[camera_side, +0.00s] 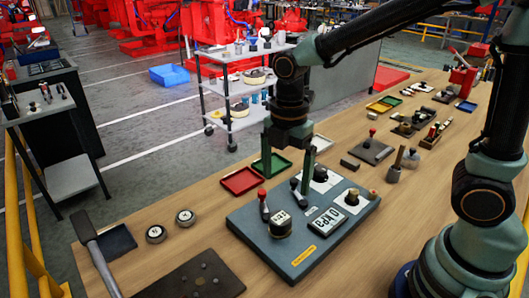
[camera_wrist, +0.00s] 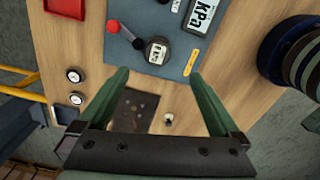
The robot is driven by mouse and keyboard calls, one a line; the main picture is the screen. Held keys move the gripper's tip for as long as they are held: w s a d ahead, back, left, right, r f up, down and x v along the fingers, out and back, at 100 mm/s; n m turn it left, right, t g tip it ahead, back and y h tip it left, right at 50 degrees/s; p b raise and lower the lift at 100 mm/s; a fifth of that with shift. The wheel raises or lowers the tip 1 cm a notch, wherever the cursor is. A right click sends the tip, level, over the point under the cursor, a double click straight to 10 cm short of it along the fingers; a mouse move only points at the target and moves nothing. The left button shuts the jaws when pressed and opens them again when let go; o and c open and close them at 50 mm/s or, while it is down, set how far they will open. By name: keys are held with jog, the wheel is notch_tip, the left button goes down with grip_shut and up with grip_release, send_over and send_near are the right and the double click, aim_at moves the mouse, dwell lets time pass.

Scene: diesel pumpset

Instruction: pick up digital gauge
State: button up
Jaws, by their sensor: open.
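A round black digital gauge (camera_side: 280,224) with a small white display stands upright on a blue-grey plate (camera_side: 249,231) on the wooden bench. In the wrist view the gauge (camera_wrist: 157,50) lies just beyond the gap between my fingertips, near the plate's edge. My gripper (camera_side: 286,185) is open and empty, pointing down above the plate, with its green fingers spread. It also shows in the wrist view (camera_wrist: 159,76). A larger flat display reading kPa (camera_side: 326,221) lies on the plate to the right of the gauge, and it shows in the wrist view (camera_wrist: 201,14).
A red-knobbed lever (camera_side: 263,205) stands close left of the gauge. Another lever (camera_side: 296,190) rises behind it. A red tray (camera_side: 242,181) and a green tray (camera_side: 271,166) lie behind the plate. Two small dials (camera_side: 185,217) and a hammer (camera_side: 96,250) are to the left.

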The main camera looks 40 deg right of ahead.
send_over(280, 217)
jog(key=f, duration=0.6)
jog(key=shift+s+d, duration=0.25)
jog(key=shift+w+a+f, duration=0.1)
jog(key=shift+a+f, duration=0.05)
jog(key=shift+f, duration=1.3)
jog(key=shift+w+a+f, duration=0.1)
jog(key=shift+f, duration=1.3)
jog(key=shift+c, duration=0.3)
grip_shut()
